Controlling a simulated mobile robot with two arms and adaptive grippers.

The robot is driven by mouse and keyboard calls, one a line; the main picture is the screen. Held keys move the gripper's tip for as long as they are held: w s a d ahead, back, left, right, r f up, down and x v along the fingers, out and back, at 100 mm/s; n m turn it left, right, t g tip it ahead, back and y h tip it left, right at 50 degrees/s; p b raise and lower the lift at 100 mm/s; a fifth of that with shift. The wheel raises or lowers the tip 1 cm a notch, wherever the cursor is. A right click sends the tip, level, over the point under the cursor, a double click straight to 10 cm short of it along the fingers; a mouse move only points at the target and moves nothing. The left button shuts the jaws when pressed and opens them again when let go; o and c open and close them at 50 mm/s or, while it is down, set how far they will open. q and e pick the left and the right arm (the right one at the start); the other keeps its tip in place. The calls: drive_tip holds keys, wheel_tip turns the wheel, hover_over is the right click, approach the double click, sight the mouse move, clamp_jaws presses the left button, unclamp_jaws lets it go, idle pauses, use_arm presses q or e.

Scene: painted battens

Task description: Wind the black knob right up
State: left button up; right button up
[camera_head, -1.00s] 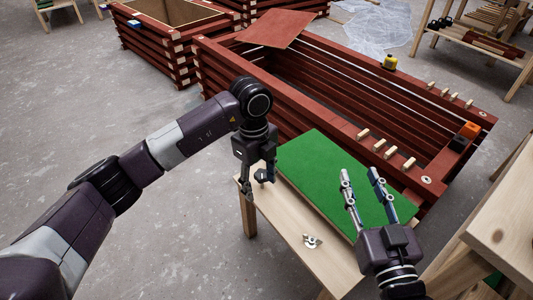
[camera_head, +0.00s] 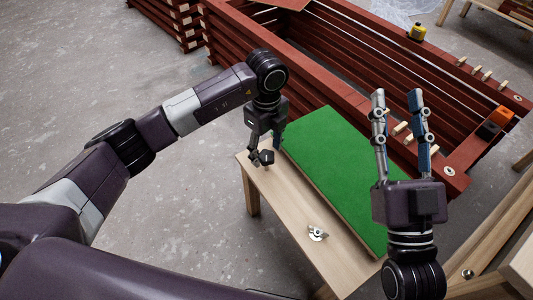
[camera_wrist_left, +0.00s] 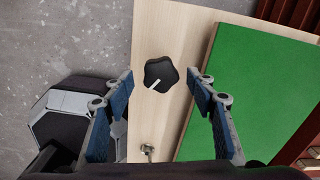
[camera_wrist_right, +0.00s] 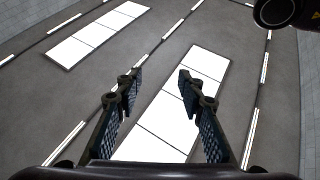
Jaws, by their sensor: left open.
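The black knob (camera_head: 266,157) stands on the left end of the pale wooden bench (camera_head: 262,190). In the left wrist view the knob (camera_wrist_left: 158,70) is lobed, with a white mark pointing to its lower left. My left gripper (camera_head: 264,146) is open over the knob. In its wrist view the knob lies between and slightly beyond the fingertips (camera_wrist_left: 161,85), with a gap on each side. My right gripper (camera_head: 397,95) is open, empty and pointing up, away from the knob. Its wrist view shows only ceiling lights between the fingertips (camera_wrist_right: 160,76).
A green panel (camera_head: 325,160) lies on the bench beside the knob.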

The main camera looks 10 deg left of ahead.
use_arm(q)
drive_tip(key=shift+f, duration=0.7)
use_arm(e)
drive_tip(key=shift+s+r+t, duration=0.3)
drive_tip(key=shift+r, duration=0.2)
drive_tip(key=shift+s+r+t, duration=0.3)
drive_tip(key=shift+r, duration=0.2)
use_arm(q)
drive_tip(key=c, duration=1.2)
